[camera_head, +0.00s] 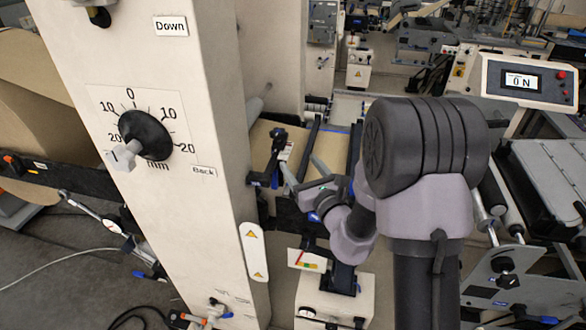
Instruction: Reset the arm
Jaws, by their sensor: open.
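My grey arm rises at the right of the middle in the head view and bends back down behind its large dark joint. My gripper (299,163) is small and partly hidden behind my own arm links. Its two pale fingers stand apart and point up and to the left, with nothing visible between them. It is to the right of the cream machine column (185,215), over the area of the rollers and brown web. From this view I cannot tell its height above them.
A black knob (148,136) with a light grey lever is on the column, with a millimetre scale. A display (522,82) reading 0 N stands at the right. A brown paper roll (30,90) is at the left. Grey floor (60,255) shows at lower left, with cables.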

